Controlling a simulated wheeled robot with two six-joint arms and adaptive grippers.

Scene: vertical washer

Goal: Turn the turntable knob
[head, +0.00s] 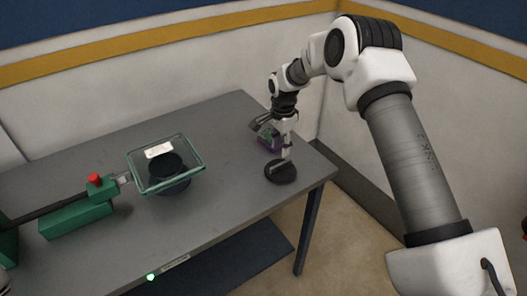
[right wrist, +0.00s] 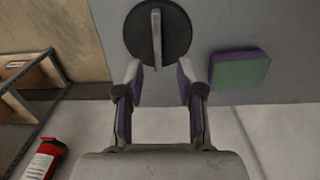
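The turntable knob (head: 281,175) is a dark round disc with a raised bar across it, near the right end of the grey table. In the right wrist view the disc (right wrist: 178,35) is at the top, and its light grey bar (right wrist: 156,38) points down the picture. My right gripper (head: 286,152) is right above the knob, pointing down. In the right wrist view my right gripper (right wrist: 158,72) is open, its two fingertips apart on either side of the bar's lower end. Contact with the bar cannot be made out. My left gripper does not show.
A purple and green block (head: 268,137) lies just behind the knob. A glass-topped square unit (head: 196,154) over a dark round base stands mid-table. A green device (head: 75,220) with a red button (head: 95,180) is to its left. The table's right edge is close to the knob.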

